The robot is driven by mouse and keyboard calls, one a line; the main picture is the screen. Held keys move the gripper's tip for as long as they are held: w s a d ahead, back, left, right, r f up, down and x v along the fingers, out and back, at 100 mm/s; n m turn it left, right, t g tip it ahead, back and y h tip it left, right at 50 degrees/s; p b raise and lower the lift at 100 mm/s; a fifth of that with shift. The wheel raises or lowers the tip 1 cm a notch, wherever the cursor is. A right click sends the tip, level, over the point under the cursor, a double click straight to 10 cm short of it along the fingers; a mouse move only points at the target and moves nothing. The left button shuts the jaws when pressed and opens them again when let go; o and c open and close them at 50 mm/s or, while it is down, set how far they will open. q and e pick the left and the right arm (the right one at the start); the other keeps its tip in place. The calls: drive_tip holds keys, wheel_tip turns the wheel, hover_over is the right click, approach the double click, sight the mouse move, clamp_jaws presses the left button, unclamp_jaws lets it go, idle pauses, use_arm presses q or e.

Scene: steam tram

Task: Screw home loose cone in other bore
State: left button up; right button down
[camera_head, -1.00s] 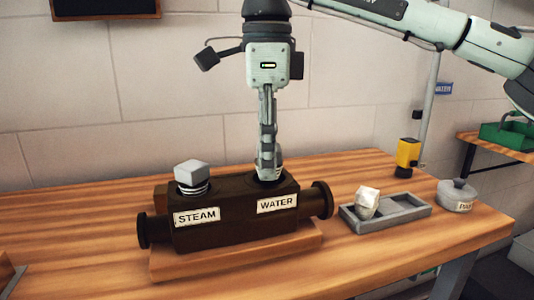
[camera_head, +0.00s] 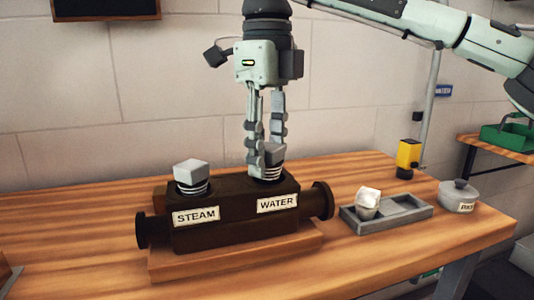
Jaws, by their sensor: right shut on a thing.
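A dark brown block (camera_head: 225,236) lies on the bench with two bores on top, labelled STEAM (camera_head: 196,217) and WATER (camera_head: 277,203). My right gripper (camera_head: 264,165) points straight down over the WATER bore. It is shut on a second ringed grey cone (camera_head: 269,173) that stands in that bore. The fingers partly hide this cone, so I cannot tell how deep it sits. My left gripper is not in view.
A grey two-part tray (camera_head: 404,214) holds a pale lumpy object (camera_head: 367,202) to the right of the block. A lidded grey pot (camera_head: 458,196) and a yellow-and-black device (camera_head: 407,158) stand nearby.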

drive_tip(key=shift+m, duration=0.5)
drive_tip(key=m, duration=0.2)
drive_tip(key=shift+m, duration=0.3)
drive_tip(key=shift+c, duration=1.4)
unclamp_jaws()
drive_tip(key=shift+r, duration=0.2)
drive_tip(key=shift+r+p, duration=0.9)
drive_tip(key=shift+r, duration=0.2)
